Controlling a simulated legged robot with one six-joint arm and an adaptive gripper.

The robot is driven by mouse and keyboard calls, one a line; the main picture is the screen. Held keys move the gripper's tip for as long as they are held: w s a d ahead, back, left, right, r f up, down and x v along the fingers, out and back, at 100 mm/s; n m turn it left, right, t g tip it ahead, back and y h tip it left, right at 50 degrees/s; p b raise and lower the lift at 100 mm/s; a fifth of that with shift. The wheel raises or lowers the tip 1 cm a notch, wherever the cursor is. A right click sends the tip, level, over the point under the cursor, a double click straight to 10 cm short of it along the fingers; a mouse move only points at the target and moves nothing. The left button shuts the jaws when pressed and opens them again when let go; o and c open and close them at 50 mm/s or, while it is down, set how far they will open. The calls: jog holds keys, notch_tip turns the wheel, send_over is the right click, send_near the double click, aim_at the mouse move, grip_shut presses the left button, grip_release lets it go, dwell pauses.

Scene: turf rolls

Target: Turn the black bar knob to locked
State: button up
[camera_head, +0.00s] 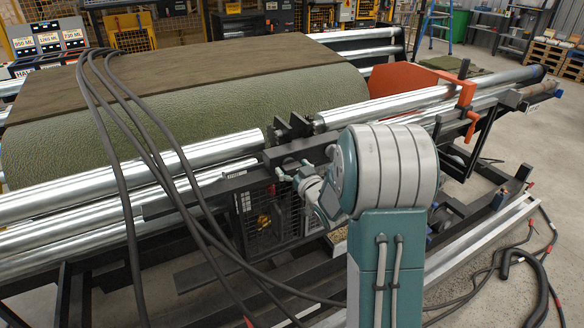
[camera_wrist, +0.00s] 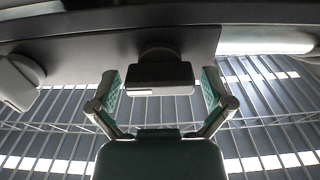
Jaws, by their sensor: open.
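In the wrist view, the black bar knob (camera_wrist: 160,78) sticks out from the underside of a dark panel (camera_wrist: 90,45). My gripper (camera_wrist: 162,90) is open, with one green-padded finger to the left of the knob and one to the right. Narrow gaps show between the pads and the knob. In the head view, my gripper (camera_head: 283,173) is small at the dark frame of the machine, left of my arm's big joint. I cannot make out the knob there. No locked mark is readable.
A grey part (camera_wrist: 18,80) sticks out at the left in the wrist view. In the head view, a large green turf roll (camera_head: 190,110) lies behind steel rollers (camera_head: 120,180). Black cables (camera_head: 135,120) cross the left side. An orange bracket (camera_head: 466,95) stands at the right.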

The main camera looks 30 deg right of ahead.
jog(key=c, duration=1)
jog(key=shift+n, duration=0.4)
jog(key=n, duration=0.3)
jog(key=shift+a+n, duration=0.1)
jog(key=shift+n, duration=0.2)
jog(key=n, duration=0.4)
jog(key=shift+f+n, duration=0.1)
jog(key=shift+n, duration=0.2)
jog(key=n, duration=0.4)
jog(key=shift+a+f, duration=0.1)
jog(key=shift+f+n, duration=0.15)
jog(key=shift+n, duration=2.35)
jog(key=shift+s, duration=0.1)
